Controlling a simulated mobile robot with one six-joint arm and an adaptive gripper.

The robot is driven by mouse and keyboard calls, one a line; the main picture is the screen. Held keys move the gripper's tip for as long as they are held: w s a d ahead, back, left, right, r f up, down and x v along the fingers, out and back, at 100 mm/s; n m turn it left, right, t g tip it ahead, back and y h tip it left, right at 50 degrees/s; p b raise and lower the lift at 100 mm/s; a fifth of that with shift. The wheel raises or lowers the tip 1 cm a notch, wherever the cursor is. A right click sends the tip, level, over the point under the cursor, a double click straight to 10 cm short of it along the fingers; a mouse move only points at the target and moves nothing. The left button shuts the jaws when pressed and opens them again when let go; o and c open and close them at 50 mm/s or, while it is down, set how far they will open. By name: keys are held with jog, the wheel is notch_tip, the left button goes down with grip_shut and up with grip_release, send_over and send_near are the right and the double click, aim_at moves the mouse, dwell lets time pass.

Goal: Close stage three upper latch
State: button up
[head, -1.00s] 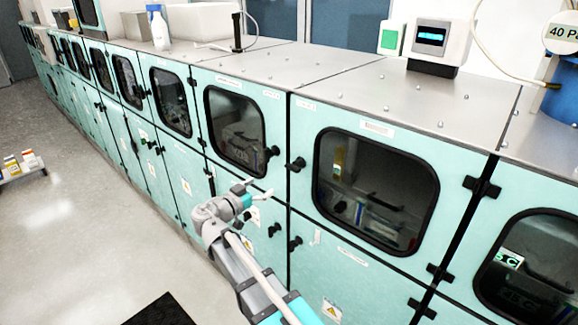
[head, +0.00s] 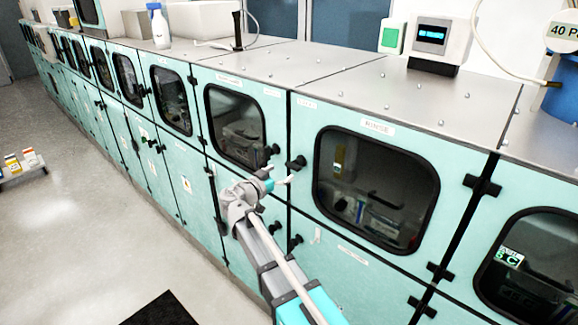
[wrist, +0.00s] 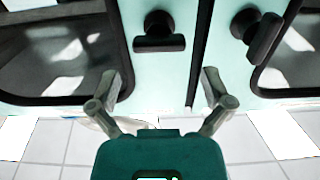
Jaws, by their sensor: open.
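Two black upper latches sit on either side of a seam between two teal upper doors. In the head view, the left latch (head: 271,150) is beside the smaller window and the right latch (head: 296,163) is beside the door labelled RINSE (head: 376,125). In the wrist view, the left latch (wrist: 160,32) has its bar level, and the right latch (wrist: 258,34) has its bar steeply slanted. I cannot tell which door is stage three. My gripper (head: 277,182) is open and empty, just below the latches in the head view. Its spread fingers (wrist: 160,88) touch neither latch.
More black knobs (head: 296,242) and hinges (head: 482,186) stick out from the cabinet front. A white bottle (head: 158,27) and a display box (head: 438,42) stand on top.

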aim_at(290, 167)
jog(key=shift+x, duration=2.8)
